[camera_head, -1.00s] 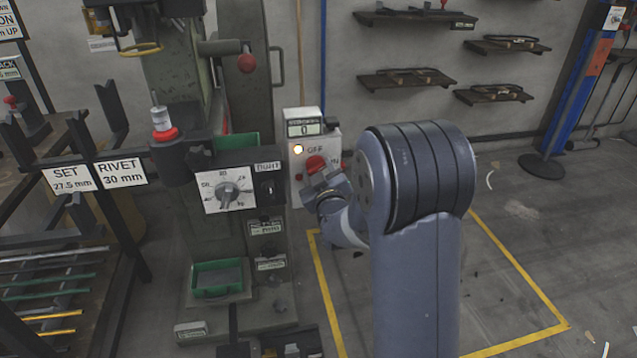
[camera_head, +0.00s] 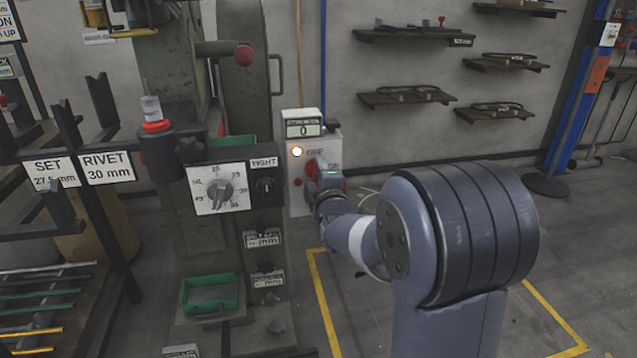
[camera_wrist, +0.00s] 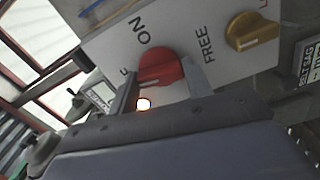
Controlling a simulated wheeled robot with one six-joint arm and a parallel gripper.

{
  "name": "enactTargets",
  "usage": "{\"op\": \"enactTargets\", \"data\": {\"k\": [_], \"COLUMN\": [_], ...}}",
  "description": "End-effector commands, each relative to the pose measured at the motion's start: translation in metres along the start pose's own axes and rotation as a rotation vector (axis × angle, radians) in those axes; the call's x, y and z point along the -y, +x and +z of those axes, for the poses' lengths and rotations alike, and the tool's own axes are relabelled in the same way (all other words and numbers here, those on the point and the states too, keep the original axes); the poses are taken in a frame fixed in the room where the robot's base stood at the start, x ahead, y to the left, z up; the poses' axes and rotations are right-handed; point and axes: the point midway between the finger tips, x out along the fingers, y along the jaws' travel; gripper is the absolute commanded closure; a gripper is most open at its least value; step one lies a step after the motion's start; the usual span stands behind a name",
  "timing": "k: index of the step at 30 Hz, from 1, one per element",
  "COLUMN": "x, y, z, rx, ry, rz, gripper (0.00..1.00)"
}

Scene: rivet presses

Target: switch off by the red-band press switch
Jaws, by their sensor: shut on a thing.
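The press (camera_head: 235,110) carries a red band (camera_head: 157,126) around a post at its left. On its right side is a pale switch box (camera_head: 299,202) with a red knob (camera_head: 311,168), OFF and ON labels and a lit lamp (camera_head: 297,152). In the wrist view the red knob (camera_wrist: 162,66) sits between my gripper's fingers (camera_wrist: 163,80), near the word ON; the lamp (camera_wrist: 143,104) glows. My gripper is shut on the knob. In the head view my wrist partly hides the knob and the ON label, so its exact pointing is unclear.
A yellow knob (camera_wrist: 253,30) by the word FREE is close beside the fingers. A counter (camera_head: 303,128) reading 0 tops the box. A dial plate (camera_head: 220,191) is to the left. Wall shelves (camera_head: 405,97) and a blue post (camera_head: 575,95) stand behind clear floor.

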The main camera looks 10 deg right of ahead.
Motion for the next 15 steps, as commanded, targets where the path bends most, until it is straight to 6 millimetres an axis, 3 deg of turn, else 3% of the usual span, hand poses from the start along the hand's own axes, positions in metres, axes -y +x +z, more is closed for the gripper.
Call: {"op": "enactTargets", "data": {"k": [15], "x": [-0.0001], "y": [0.0002], "z": [-0.0005], "rx": [-0.001], "ry": [-0.179], "rz": [0.001], "gripper": [0.76]}}
